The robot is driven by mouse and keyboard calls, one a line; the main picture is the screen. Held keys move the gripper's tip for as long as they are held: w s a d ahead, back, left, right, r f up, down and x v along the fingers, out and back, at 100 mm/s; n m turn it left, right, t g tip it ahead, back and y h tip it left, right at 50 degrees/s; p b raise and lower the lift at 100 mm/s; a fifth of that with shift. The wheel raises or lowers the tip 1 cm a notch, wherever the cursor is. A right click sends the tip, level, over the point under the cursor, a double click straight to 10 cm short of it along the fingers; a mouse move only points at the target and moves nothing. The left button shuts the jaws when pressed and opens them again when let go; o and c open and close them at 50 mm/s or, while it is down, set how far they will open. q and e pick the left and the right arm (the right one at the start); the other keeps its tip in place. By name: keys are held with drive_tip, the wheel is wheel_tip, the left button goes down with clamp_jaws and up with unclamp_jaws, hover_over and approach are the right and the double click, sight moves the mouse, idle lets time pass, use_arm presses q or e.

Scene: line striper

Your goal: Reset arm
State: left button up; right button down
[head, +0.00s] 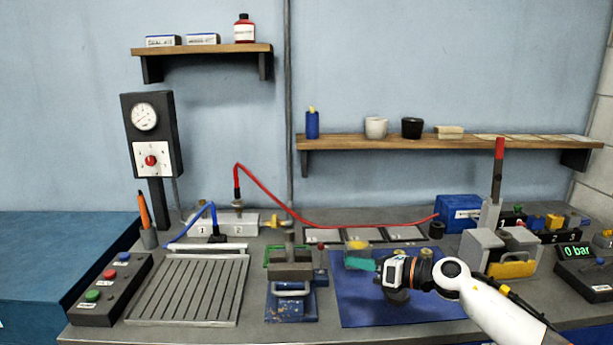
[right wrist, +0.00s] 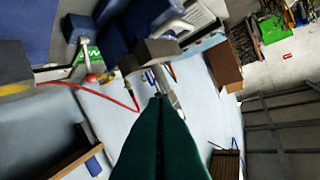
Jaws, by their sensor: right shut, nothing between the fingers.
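My right gripper (head: 360,262) reaches in from the lower right in the head view, over the blue mat (head: 400,312). Its teal fingers point left, toward the blue vise (head: 291,300). In the right wrist view the green fingers (right wrist: 158,105) are pressed together with nothing between them. A small yellow-topped block (head: 357,245) sits just behind the fingertips. My left gripper is in neither view.
A grooved plate (head: 188,288) and a button box (head: 110,290) stand on the left of the bench. A grey clamp block with a yellow front (head: 511,269) is right of my arm. A red hose (head: 320,222) arches behind. The mat's front is clear.

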drive_tip(key=s+a+f+m+t, duration=0.1)
drive_tip(key=s+a+m+t, duration=0.2)
drive_tip(key=a+m+t, duration=0.35)
drive_tip(key=s+d+f+m+h, duration=0.6)
drive_tip(key=s+f+m+h, duration=0.1)
drive_tip(key=m, duration=0.6)
drive_tip(key=s+d+f+m+h, duration=0.5)
drive_tip(key=s+f+m+h, duration=0.15)
drive_tip(key=m, duration=0.65)
drive_tip(key=s+d+f+m+g, duration=0.2)
drive_tip(key=s+f+m+g, duration=0.15)
drive_tip(key=s, duration=0.55)
drive_tip(key=s+d+f+m+g, duration=0.1)
drive_tip(key=s+f+m+g, duration=0.2)
drive_tip(key=s, duration=0.5)
drive_tip(key=s+d+f+m+g, duration=0.25)
drive_tip(key=s+g, duration=0.25)
drive_tip(key=s, duration=0.4)
wheel_tip(320, 180, down, 26)
drive_tip(key=g, duration=0.1)
drive_tip(key=s+d+f+g, duration=0.1)
drive_tip(key=s+d+f, duration=0.1)
drive_tip(key=s+f, duration=1.4)
drive_tip(key=shift+s+f+n, duration=0.25)
drive_tip(key=shift+s+n, duration=0.2)
drive_tip(key=shift+s, duration=0.2)
